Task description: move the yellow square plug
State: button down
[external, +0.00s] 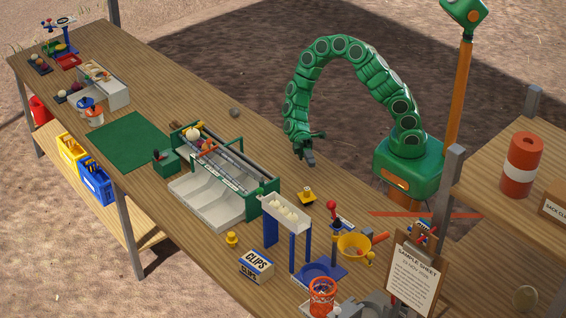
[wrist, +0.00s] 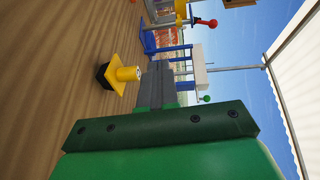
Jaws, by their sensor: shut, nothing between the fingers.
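The yellow square plug (external: 306,196) stands on the wooden table right of the green sorter. It has a square yellow flange, a round yellow knob and a dark base. In the wrist view the plug (wrist: 121,76) shows left of my fingers, apart from them.
The green sorter (external: 262,205) with white trays stands left of the plug. A blue stand with a white trough (external: 284,212), a yellow bowl (external: 353,246) and a clips box (external: 256,265) are nearby. Another small yellow piece (external: 231,238) stands in front.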

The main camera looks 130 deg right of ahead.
jog(key=d+f+m+t, duration=0.1)
jog(key=d+f, duration=0.1)
jog(key=d, duration=0.1)
jog(key=s+d+f+m+t+h, duration=0.1)
jog(key=d+f+t, duration=0.1)
jog(key=d, duration=0.1)
jog(key=d+f+m+t+h, duration=0.1)
jog(key=d+f+t, duration=0.1)
jog(key=d, duration=0.1)
jog(key=shift+s+f+m, duration=0.15)
jog(key=shift+f+m, duration=0.15)
jog(key=shift+f, duration=0.1)
send_near(307, 196)
jog(key=w, duration=0.1)
jog(key=w+d+r, duration=0.1)
jog(key=w+d, duration=0.1)
jog(key=w, duration=0.1)
jog(key=shift+d+r, duration=0.1)
jog(key=shift+r, duration=0.2)
jog(key=a, duration=0.2)
jog(key=shift+a, duration=1.05)
jog(key=shift+a, duration=0.1)
jog(key=shift+a, duration=5)
